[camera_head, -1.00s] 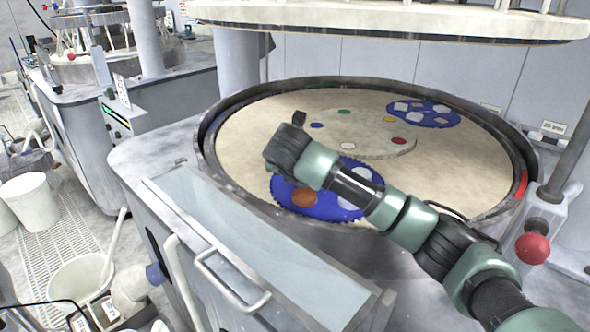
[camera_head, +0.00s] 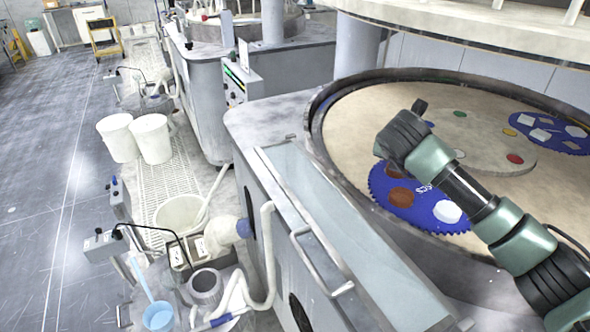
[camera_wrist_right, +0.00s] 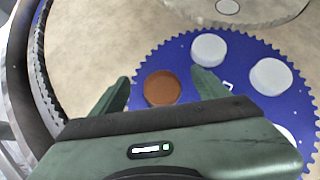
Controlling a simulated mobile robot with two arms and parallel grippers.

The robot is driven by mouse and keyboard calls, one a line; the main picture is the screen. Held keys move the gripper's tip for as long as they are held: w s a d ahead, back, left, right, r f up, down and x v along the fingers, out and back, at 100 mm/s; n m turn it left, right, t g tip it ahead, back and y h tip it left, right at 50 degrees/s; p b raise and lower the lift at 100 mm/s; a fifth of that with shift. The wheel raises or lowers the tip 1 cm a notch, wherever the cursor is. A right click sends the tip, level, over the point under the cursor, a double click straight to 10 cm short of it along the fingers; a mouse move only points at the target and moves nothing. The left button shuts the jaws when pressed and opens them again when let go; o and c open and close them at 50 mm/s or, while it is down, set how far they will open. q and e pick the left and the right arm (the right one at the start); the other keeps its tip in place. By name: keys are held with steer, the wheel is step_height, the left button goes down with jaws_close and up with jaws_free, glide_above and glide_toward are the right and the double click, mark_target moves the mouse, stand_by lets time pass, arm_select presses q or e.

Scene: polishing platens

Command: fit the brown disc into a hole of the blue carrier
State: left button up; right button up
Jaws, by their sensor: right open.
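The blue toothed carrier (camera_head: 432,214) lies on the beige platen under my right arm; it also shows in the wrist view (camera_wrist_right: 232,64). The brown disc (camera_wrist_right: 161,88) is at the carrier's left side, at a hole position. I cannot tell whether it is fully down in the hole. It also shows in the head view (camera_head: 401,197), with a smaller brown patch just above it, partly hidden by my gripper. My right gripper (camera_wrist_right: 160,84) is open, its fingers on either side of the brown disc, with gaps visible. White discs (camera_wrist_right: 208,49) sit in other holes. My left gripper is out of view.
A second blue carrier (camera_head: 545,131) with white pieces lies at the far right. The platen's dark raised rim (camera_head: 322,105) borders the work area. The central plate (camera_head: 480,140) has coloured dots. White buckets (camera_head: 152,138) stand on the floor at left.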

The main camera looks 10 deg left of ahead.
steer(key=s+a+r, duration=0.1)
steer(key=s+a+r+p, duration=0.1)
steer(key=a, duration=0.1)
steer(key=s+a+r+p, duration=0.1)
steer(key=shift+s+a+r, duration=0.3)
steer(key=shift+a, duration=0.1)
steer(key=s+a+b, duration=0.1)
steer(key=s+a, duration=0.2)
steer(key=a, duration=0.1)
steer(key=s+a+b, duration=0.2)
steer(key=a, duration=0.1)
steer(key=s+a+b, duration=0.1)
steer(key=s+a, duration=0.2)
steer(key=a, duration=0.1)
steer(key=shift+s+a+r, duration=0.25)
steer(key=shift+s+a, duration=0.1)
steer(key=s+a+p, duration=0.1)
steer(key=a+p, duration=0.1)
steer(key=s+a+p, duration=0.4)
steer(key=shift+s+a+r, duration=0.1)
steer(key=shift+a+r, duration=0.1)
steer(key=shift+a, duration=0.1)
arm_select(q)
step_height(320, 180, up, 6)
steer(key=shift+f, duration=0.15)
arm_select(e)
steer(key=shift+s+a+f, duration=0.25)
steer(key=shift+s+a, duration=0.1)
steer(key=shift+a, duration=0.2)
